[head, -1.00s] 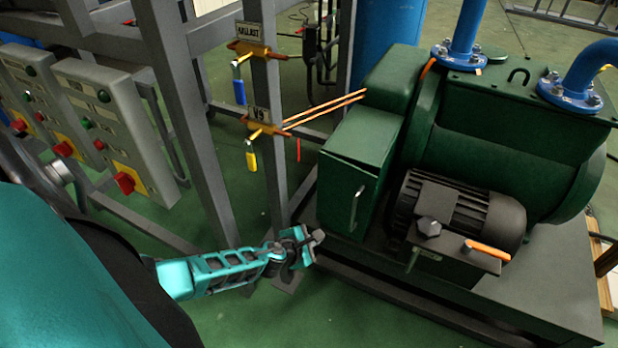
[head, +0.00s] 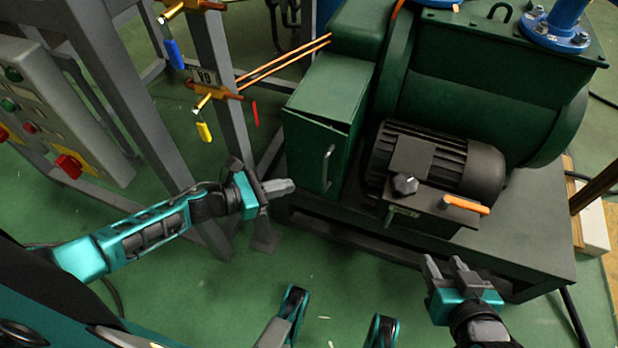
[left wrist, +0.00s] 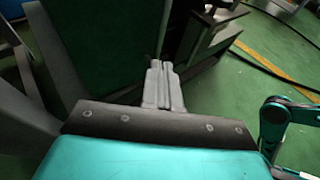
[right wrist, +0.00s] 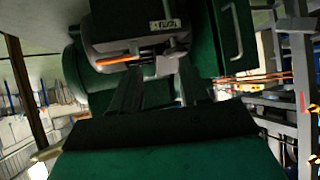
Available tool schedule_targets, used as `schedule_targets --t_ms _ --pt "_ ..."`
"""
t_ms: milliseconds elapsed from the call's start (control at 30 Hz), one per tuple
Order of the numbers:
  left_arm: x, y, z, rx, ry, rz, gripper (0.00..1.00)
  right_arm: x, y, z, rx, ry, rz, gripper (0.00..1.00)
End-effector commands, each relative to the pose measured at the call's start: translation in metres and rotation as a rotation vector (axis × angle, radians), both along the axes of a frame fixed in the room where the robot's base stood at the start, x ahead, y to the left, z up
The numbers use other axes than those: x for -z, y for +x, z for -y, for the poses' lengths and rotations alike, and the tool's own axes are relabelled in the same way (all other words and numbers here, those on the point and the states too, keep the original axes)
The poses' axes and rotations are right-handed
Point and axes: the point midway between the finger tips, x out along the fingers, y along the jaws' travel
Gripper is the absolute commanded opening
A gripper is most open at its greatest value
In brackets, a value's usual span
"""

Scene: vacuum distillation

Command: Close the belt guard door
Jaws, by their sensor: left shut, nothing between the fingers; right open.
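The belt guard door (head: 313,150) is the green front panel with a pale vertical handle (head: 328,166) on the guard box beside the motor. A dark gap shows along its top edge, so it looks slightly ajar. My left gripper (head: 292,187) is shut and empty, at the lower left of the door; I cannot tell whether it touches. In the left wrist view its fingers (left wrist: 160,85) lie together beside a dark green surface. My right gripper (head: 448,264) is open and empty, in front of the pump base. The handle also shows in the right wrist view (right wrist: 233,30).
The black motor (head: 440,160), with an orange lever (head: 465,205), stands right of the door. Grey frame posts (head: 215,70) with valves stand at the left, near my left arm. Green floor in front is open.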

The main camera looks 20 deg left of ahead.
Motion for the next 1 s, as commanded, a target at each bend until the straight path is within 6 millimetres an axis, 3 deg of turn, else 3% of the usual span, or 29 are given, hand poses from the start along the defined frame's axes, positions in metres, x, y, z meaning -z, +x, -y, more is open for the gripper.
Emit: schedule_targets --t_ms 167,400,1000 --pt "0.013 0.026 0.026 0.0 -0.001 0.002 0.0 0.004 0.002 -0.002 -0.005 0.004 0.001 0.45" --pt "0.011 0.047 0.046 0.001 0.001 0.001 0.0 -0.001 0.004 -0.004 -0.008 0.008 0.012 0.45" --pt "0.011 0.05 0.053 -0.047 -0.003 -0.001 0.0 0.002 0.004 -0.006 -0.009 0.011 0.008 0.45"
